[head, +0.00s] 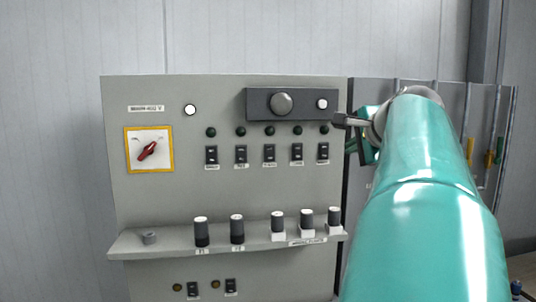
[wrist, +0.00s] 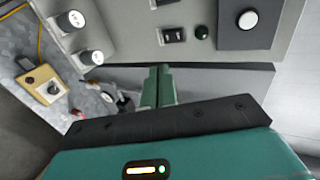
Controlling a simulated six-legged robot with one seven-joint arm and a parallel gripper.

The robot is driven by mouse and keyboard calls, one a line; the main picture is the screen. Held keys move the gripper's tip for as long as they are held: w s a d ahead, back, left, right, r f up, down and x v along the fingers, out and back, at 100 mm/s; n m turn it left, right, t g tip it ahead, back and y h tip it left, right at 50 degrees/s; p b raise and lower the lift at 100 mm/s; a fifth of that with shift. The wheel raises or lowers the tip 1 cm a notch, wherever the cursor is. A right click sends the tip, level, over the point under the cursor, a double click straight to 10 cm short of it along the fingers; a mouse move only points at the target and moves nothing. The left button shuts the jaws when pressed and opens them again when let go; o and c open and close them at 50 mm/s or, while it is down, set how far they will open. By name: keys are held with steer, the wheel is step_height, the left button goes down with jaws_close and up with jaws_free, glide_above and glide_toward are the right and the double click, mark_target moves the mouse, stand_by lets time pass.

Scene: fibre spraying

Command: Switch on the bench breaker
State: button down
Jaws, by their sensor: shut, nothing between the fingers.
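A grey control panel (head: 225,85) stands in front of me. A row of several black rocker switches (head: 240,154) runs across it, each below a dark green lamp (head: 241,132). Their small labels are too blurred to read, so I cannot tell which is the bench breaker. A red rotary handle (head: 148,151) sits tilted on a yellow-edged plate at the left. My gripper (wrist: 157,70) is shut and empty, beside the panel's right edge. In the wrist view, one rocker (wrist: 173,35) and its lamp (wrist: 201,32) lie beyond the fingertips, apart from them.
A shelf (head: 170,241) juts from the panel with several black-and-white knobs (head: 201,231). Two smaller switches (head: 193,289) sit below it. A dark plate with a round knob (head: 281,103) is above the rockers. In the wrist view, a yellow-edged box (wrist: 41,84) lies at left.

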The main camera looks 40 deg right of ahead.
stand_by(0.4)
glide_toward(324, 157)
steer(key=x, duration=0.6)
steer(key=shift+w+d+f, duration=0.15)
steer(key=shift+f, duration=0.05)
steer(key=shift+w, duration=0.1)
steer(key=shift+w+d+f, duration=0.1)
steer(key=shift+w, duration=0.05)
stand_by(0.5)
